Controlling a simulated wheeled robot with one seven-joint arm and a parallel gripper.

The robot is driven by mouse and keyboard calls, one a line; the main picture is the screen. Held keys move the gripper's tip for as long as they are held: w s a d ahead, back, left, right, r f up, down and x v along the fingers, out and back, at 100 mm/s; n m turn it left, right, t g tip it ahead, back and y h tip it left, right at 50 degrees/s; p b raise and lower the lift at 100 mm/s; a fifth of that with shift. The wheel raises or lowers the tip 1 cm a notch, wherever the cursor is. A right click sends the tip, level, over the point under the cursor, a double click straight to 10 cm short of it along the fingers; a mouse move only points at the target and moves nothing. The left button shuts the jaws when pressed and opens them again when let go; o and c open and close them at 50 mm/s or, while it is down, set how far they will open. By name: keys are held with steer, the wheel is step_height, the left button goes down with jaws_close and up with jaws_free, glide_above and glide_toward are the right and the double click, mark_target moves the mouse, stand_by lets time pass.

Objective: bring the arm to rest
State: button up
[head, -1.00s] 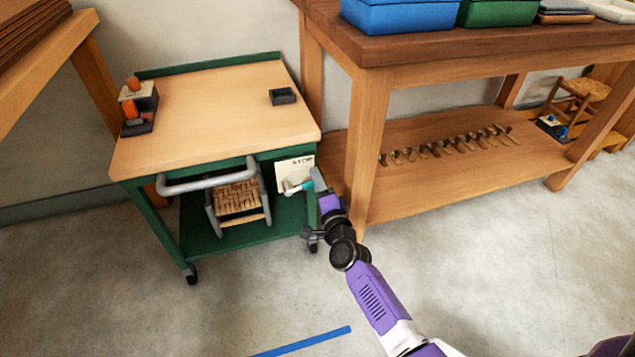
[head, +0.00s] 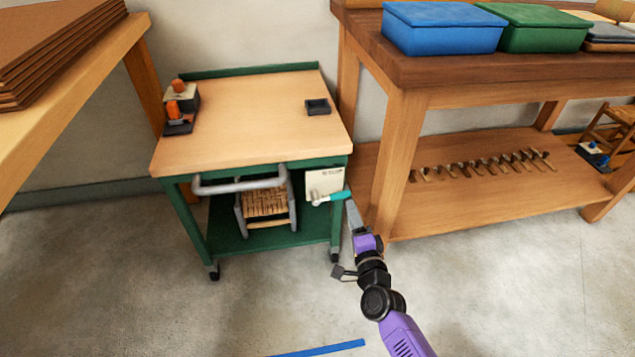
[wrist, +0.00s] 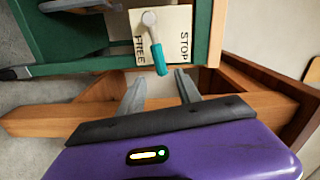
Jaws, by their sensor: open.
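My gripper (head: 352,208) is open and empty at the right front of the green cart (head: 341,225). In the wrist view its two grey fingers (wrist: 160,88) stand apart. The lever with a teal handle (head: 338,196) sits on a pale plate (head: 324,180) on the cart. In the wrist view the teal handle (wrist: 158,60) points toward the gap between my fingertips, just beyond them, with clear space on both sides. The plate there reads FREE (wrist: 140,48) on the left and STOP (wrist: 184,46) on the right; the handle lies between the words.
A woven stool (head: 265,203) stands on the cart's lower shelf. A wooden workbench (head: 405,150) with a blue bin (head: 442,30) and a green bin (head: 543,32) is close on the right. Open floor lies in front, with a blue strip (head: 320,348).

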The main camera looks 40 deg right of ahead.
stand_by(0.3)
steer(key=s+a+r+n+y, duration=0.3)
steer(key=s+a+r+n, duration=0.1)
steer(key=s+a+n, duration=0.5)
steer(key=s+a+r+n+y, duration=0.5)
steer(key=s+a, duration=0.3)
steer(key=s, duration=0.3)
steer(key=s+a+r+n+y, duration=0.2)
steer(key=s+a+r+n, duration=0.2)
steer(key=s+a+n, duration=0.55)
step_height(320, 180, up, 31)
steer(key=p, duration=3)
steer(key=shift+d, duration=0.15)
